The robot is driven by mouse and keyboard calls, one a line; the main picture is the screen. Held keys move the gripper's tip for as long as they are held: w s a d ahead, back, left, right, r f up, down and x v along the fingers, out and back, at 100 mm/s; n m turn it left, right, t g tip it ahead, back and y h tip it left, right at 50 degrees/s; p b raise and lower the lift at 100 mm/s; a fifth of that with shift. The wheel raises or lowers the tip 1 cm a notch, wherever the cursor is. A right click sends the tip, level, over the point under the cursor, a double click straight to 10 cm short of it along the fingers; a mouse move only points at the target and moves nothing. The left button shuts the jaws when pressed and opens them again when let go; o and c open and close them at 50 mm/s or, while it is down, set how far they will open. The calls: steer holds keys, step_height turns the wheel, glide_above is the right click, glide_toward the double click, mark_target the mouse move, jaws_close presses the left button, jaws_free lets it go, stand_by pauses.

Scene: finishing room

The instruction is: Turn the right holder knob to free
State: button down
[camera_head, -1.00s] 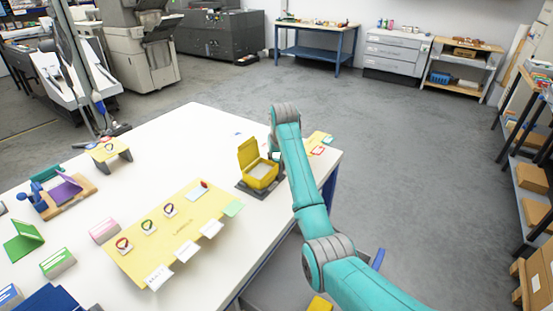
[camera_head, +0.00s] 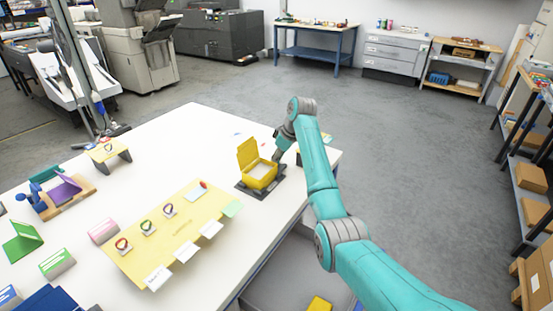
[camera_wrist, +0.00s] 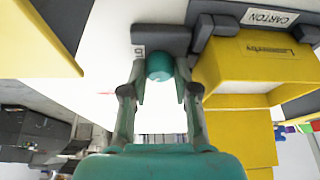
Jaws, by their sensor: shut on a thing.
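In the wrist view the round teal knob (camera_wrist: 159,67) sits against a dark grey holder block (camera_wrist: 162,38). My gripper (camera_wrist: 162,88) has one finger on each side of the knob and is shut on it. A small white label, only partly readable, is beside the knob. The yellow carton (camera_wrist: 250,68), open, is just right of the fingers, by a plate marked CARTON. In the head view the open yellow carton (camera_head: 260,175) stands on its dark holder base (camera_head: 246,190). My gripper (camera_head: 278,156) is at its right side; the knob cannot be made out there.
A grey bin (camera_head: 275,282) with a yellow piece is below the table's front edge. Shelves (camera_head: 528,175) stand far right.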

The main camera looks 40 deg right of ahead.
steer(key=n+g+y, duration=0.1)
steer(key=n, duration=0.2)
steer(key=shift+w+r+n, duration=0.1)
steer(key=shift+n, duration=0.3)
steer(key=shift+d+n+g+y, duration=0.1)
steer(key=shift+n+g+y, duration=0.45)
steer(key=shift+n, duration=1.45)
steer(key=c, duration=1.2)
jaws_free()
steer(key=v, duration=1.1)
steer(key=shift+w+d+r, duration=0.1)
steer(key=shift+d+r, duration=0.1)
steer(key=shift+r, duration=0.2)
